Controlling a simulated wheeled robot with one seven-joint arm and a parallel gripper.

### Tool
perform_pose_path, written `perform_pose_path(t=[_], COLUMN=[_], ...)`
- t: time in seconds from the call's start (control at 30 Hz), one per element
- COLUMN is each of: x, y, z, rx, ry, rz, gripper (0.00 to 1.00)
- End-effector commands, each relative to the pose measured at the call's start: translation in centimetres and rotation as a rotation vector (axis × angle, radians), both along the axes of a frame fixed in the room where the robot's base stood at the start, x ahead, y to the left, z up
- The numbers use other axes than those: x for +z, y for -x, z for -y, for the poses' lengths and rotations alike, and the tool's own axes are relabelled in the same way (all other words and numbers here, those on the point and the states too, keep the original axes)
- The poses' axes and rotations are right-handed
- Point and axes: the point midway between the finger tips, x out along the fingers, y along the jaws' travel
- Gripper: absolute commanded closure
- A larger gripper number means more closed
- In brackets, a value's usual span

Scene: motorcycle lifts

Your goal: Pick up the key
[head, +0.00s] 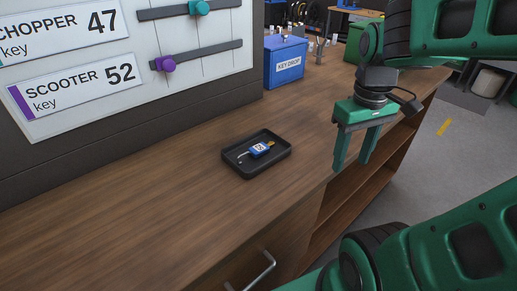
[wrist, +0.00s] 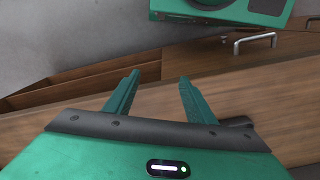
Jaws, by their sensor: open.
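The key (head: 241,156) lies in a small black tray (head: 237,171) on the wooden counter in the head view. The key and tray are not seen in the wrist view.
A blue key drop box (head: 286,64) stands farther back on the counter. A board with scooter and chopper labels (head: 75,90) rises at the left. A drawer handle (head: 262,272) juts from the counter's front. The counter (head: 160,205) around the tray is clear.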

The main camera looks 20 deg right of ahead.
Motion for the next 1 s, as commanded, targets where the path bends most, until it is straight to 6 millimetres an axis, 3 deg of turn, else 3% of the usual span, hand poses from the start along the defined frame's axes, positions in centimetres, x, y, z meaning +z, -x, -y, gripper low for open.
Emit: perform_pose_path(t=[0.1, 0.3, 0.5, 0.6, 0.77, 1.0], x=[1.8, 4.2, 5.7, 6.2, 6.4, 3.4], y=[-4.3, -11.0, -15.9, -17.3, -18.3, -18.3], z=[-1.8, -6.4, -11.3, -13.0, -14.4, -14.6], rx=[0.373, 1.028, 1.584, 1.768, 1.92, 1.943], ry=[0.011, 0.01, -0.007, -0.015, -0.021, -0.025], rz=[-0.01, -0.026, -0.028, -0.023, -0.018, -0.019], gripper=[0.5, 0.5, 0.5, 0.5, 0.5, 0.5])
